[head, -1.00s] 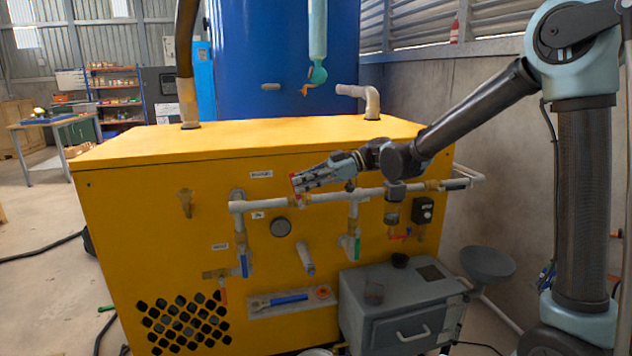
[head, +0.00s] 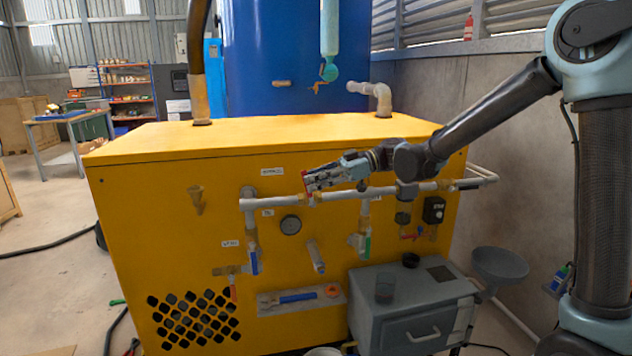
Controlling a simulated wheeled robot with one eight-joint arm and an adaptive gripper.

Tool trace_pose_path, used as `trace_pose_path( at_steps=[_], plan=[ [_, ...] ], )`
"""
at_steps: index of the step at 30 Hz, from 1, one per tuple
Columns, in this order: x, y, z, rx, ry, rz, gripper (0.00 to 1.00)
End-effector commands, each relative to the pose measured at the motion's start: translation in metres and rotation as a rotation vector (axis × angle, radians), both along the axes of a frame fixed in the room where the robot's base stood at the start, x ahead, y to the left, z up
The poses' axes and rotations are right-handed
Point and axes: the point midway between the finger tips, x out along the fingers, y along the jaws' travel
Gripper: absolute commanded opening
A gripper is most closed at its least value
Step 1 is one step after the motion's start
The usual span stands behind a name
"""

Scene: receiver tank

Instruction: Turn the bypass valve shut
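The yellow cabinet (head: 150,220) carries a grey pipe run (head: 375,192) across its front. A white label (head: 272,171), too small to read for certain, sits above the pipe. My gripper (head: 309,183) reaches in from the right, just above the pipe below and right of that label. A small red part (head: 305,181), perhaps a valve handle, shows at the fingertips. The fingers hide most of it, so I cannot tell whether they grip it or only touch it. A blue-handled valve (head: 254,262) and a green-handled valve (head: 364,244) hang on lower branches.
A round gauge (head: 290,225) and a pipe stub (head: 316,257) stick out below the pipe. A grey box (head: 415,310) and a funnel (head: 499,265) stand at the lower right. The floor at left is open, with a dark hose (head: 45,245).

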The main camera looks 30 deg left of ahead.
Motion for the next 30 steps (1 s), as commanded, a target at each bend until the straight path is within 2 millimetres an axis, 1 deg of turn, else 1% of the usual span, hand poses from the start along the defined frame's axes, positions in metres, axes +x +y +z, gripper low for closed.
trace_pose_path(
  at_steps=[5, 15, 19, 24, 30],
  plan=[
    [0.011, -0.010, 0.004, 0.000, 0.000, -0.003, 0.15],
    [0.055, -0.055, 0.019, -0.001, 0.001, -0.004, 0.15],
    [0.068, -0.069, 0.023, 0.000, 0.000, -0.003, 0.15],
    [0.078, -0.080, 0.027, 0.000, 0.001, -0.002, 0.15],
    [0.082, -0.084, 0.028, 0.000, 0.001, -0.001, 0.15]
  ],
)
